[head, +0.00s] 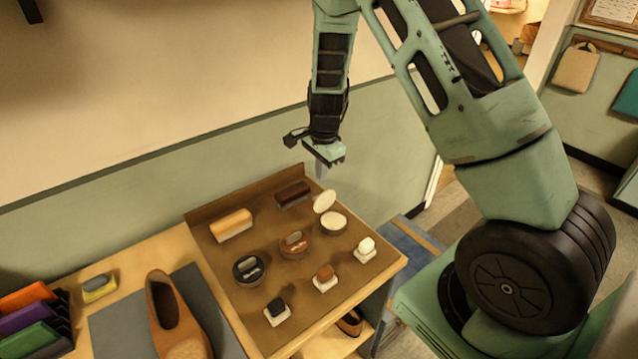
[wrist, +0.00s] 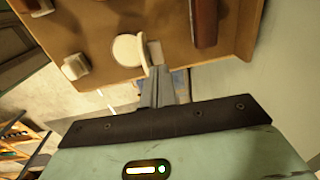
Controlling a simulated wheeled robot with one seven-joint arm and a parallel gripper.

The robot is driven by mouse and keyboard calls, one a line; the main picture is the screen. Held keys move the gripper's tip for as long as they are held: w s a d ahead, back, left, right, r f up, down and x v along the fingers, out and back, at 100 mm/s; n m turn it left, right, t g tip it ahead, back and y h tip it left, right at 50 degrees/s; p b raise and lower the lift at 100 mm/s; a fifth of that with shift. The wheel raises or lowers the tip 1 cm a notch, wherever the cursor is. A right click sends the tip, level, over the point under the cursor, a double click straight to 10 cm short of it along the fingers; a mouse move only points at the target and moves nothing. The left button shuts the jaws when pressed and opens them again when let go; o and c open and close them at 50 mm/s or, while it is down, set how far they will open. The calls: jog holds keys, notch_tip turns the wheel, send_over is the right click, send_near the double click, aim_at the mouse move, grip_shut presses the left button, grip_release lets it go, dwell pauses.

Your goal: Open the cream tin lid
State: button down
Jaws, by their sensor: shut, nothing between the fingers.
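The cream tin (head: 333,223) sits at the back right of the brown tray, its pale contents showing. Its cream lid (head: 325,201) stands tilted up at the tin's far edge, so the tin is open. My gripper (head: 320,170) is shut and empty, just above and behind the raised lid. In the wrist view the tin's pale round inside (wrist: 127,49) shows beyond my shut fingers (wrist: 157,88). The lid (wrist: 146,56) shows there nearly edge-on, close to the fingertips. I cannot tell whether they touch it.
The brown tray (head: 217,264) also holds a brown tin (head: 294,244), a dark tin (head: 248,269), two brushes (head: 232,224) (head: 293,193) and several small daubers (head: 365,249). A brown shoe (head: 175,325) stands on a grey mat at the left. A wall rises behind.

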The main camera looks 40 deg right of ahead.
aim_at(322, 199)
jog(key=f, duration=0.2)
jog(key=f+p, duration=0.1)
jog(key=f, duration=0.2)
jog(key=shift+w+f+p, duration=0.25)
jog(key=shift+f+p, duration=0.05)
jog(key=shift+p, duration=0.1)
